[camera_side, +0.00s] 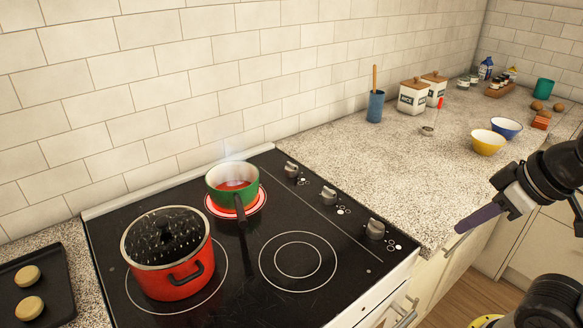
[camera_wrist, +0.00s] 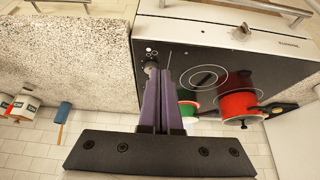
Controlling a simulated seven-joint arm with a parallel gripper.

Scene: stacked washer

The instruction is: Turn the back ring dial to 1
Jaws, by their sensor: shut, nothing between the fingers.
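Three grey dials run along the right edge of the black cooktop (camera_side: 137,284). The back dial (camera_side: 291,169) is nearest the wall, then the middle dial (camera_side: 328,194) and the front dial (camera_side: 375,229). Their settings are too small to read. My gripper (camera_side: 459,230) has purple fingers, shut and empty, over the counter edge to the right of the front dial and apart from the dials. In the wrist view the shut fingers (camera_wrist: 162,72) partly cover one dial (camera_wrist: 150,68); the other dials are hidden.
A green pot (camera_side: 216,195) with red contents steams on a glowing red ring at the back. A lidded red pot (camera_side: 172,280) stands front left. The front right ring (camera_side: 298,260) is bare. A blue utensil cup (camera_side: 375,106), canisters and bowls stand on the counter.

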